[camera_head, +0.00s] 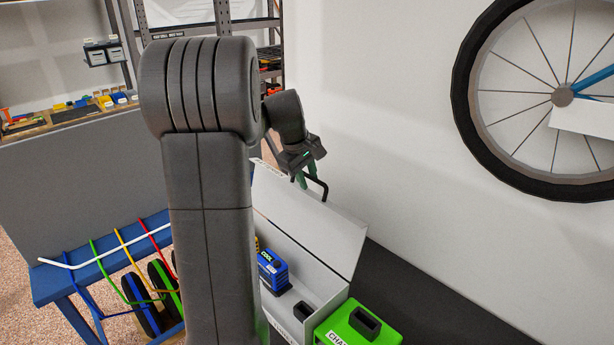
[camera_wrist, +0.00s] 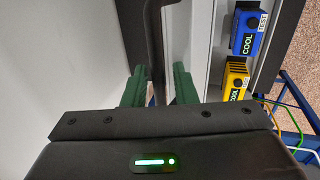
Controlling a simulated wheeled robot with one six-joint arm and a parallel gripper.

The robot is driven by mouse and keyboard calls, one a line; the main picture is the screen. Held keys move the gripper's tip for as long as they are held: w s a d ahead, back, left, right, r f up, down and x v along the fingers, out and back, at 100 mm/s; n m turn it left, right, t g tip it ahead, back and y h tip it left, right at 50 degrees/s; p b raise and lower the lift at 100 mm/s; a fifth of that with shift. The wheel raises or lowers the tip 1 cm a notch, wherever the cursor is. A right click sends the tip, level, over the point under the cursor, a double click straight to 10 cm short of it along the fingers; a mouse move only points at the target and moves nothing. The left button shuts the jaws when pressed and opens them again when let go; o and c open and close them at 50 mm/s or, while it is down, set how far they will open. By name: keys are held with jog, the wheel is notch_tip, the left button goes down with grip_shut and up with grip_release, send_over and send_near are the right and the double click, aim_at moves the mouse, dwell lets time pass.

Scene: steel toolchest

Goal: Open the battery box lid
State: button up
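The battery box (camera_head: 286,258) is a pale grey box. Its lid (camera_head: 310,220) stands raised at a steep tilt, and the inside shows from above. A black bar handle (camera_head: 322,190) is on the lid's upper edge. My gripper (camera_head: 306,178) is at this handle. In the wrist view the green fingers of my gripper (camera_wrist: 159,88) are parted, with the dark handle (camera_wrist: 154,45) between them. A gap shows on the handle's right side; contact on the left is unclear. A blue battery (camera_head: 270,268) marked COOL sits in the box; the wrist view also shows a yellow battery (camera_wrist: 236,82).
A green charger (camera_head: 358,325) stands at the box's near right end. The white wall is close behind the lid, with a bicycle wheel (camera_head: 462,100) on it. A blue rack (camera_head: 50,285) with coloured rods is at left. The dark top (camera_head: 415,300) is bare at right.

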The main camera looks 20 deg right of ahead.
jog(key=b+v, duration=0.2)
jog(key=v, duration=1.2)
jog(key=shift+d+f, duration=0.1)
jog(key=shift+f, duration=0.05)
jog(key=p+x, duration=0.2)
jog(key=x, duration=1.1)
jog(key=shift+w+d+f, duration=0.1)
jog(key=shift+f, duration=0.3)
jog(key=shift+r, duration=0.1)
